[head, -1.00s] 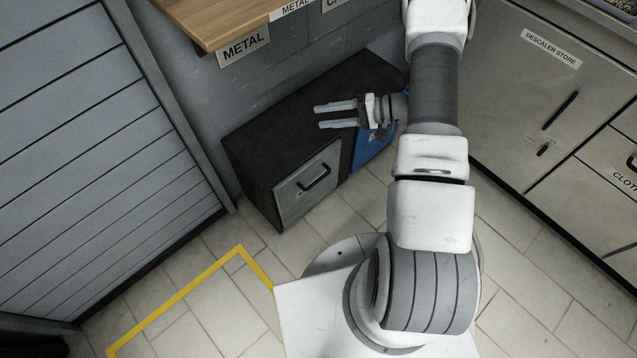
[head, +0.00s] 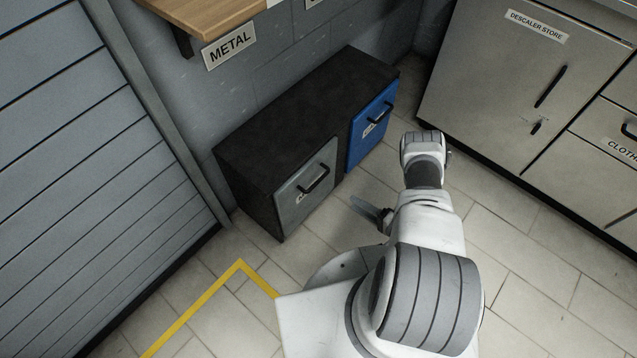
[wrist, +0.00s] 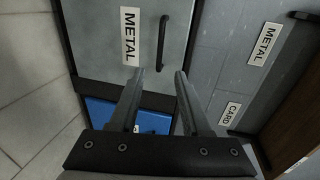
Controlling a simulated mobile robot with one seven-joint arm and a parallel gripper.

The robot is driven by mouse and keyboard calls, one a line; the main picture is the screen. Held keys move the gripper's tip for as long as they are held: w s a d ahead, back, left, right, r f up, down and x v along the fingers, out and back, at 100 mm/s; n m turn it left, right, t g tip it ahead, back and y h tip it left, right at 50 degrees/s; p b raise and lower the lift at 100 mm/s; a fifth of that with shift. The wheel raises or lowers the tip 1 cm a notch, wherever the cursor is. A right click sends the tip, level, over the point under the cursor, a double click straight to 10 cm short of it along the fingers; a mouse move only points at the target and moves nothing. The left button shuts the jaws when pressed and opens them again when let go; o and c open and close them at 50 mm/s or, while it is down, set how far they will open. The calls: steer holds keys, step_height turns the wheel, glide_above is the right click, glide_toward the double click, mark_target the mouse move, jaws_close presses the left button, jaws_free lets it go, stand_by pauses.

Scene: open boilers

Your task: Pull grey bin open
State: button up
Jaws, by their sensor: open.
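The grey bin (head: 301,189) is the left front of a low dark cabinet in the head view, with a black bar handle (head: 314,181). It looks shut, flush with the cabinet. In the wrist view the grey bin (wrist: 170,54) has a METAL label and its black handle (wrist: 162,43) shows above the fingers. My gripper (wrist: 158,78) is open and empty, its two fingers pointing toward the grey front, apart from the handle. In the head view my gripper (head: 369,212) is low in front of the cabinet, partly hidden by my arm.
A blue bin (head: 371,124) with its own handle sits right of the grey one. The dark cabinet top (head: 305,115) is bare. A wooden shelf (head: 205,17) hangs above. A steel cupboard (head: 501,85) stands at right. Tiled floor in front of the bins is clear.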

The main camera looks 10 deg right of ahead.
mark_target(319, 182)
steer(key=b+x, duration=0.3)
steer(key=x, duration=1.4)
steer(key=shift+w+r+b, duration=0.1)
steer(key=shift+w+b, duration=0.05)
steer(key=shift+b, duration=0.25)
jaws_close()
stand_by(0.4)
